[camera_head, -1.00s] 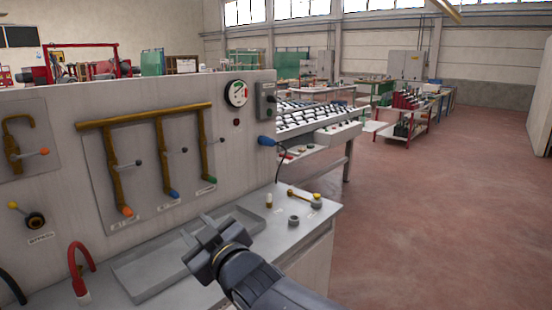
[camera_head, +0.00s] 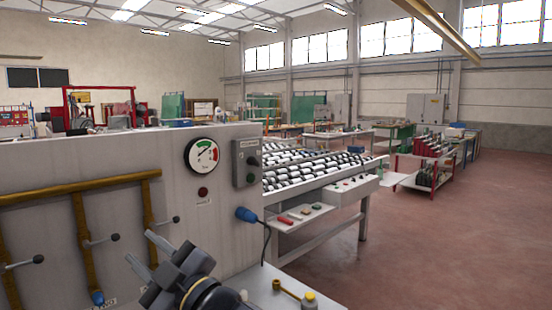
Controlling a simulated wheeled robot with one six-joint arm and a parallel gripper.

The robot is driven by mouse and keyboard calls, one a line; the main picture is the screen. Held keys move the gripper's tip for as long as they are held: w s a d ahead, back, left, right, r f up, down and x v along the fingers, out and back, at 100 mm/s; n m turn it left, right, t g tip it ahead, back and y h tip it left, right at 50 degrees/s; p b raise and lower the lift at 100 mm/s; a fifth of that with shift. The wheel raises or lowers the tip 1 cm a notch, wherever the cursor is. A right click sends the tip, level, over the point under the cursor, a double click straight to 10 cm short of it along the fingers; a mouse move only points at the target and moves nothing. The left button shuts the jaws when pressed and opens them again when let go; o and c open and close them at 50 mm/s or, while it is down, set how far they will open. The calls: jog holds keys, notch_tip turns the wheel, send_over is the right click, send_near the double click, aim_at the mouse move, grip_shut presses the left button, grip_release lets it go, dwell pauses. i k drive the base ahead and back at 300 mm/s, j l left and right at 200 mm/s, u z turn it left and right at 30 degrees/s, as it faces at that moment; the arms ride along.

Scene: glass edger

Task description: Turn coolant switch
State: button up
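A grey control box (camera_head: 247,163) with dark round knobs or buttons is mounted near the right end of the upright panel. It may be the coolant switch, but its label is too small to read. My gripper (camera_head: 143,250) is at the bottom of the view, in front of the panel, left of and below the box. Its two fingers are spread apart and nothing shows between them. It is apart from the box in the picture.
A round gauge (camera_head: 202,155) and a dark red button (camera_head: 203,192) sit left of the box. Brown pipes (camera_head: 82,235) with levers run along the left. A blue plug (camera_head: 246,214) sticks out below the box. A roller table (camera_head: 320,175) stands behind; open floor is at right.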

aim_at(251, 161)
jog(key=i+l, duration=1.4)
jog(key=i, duration=0.15)
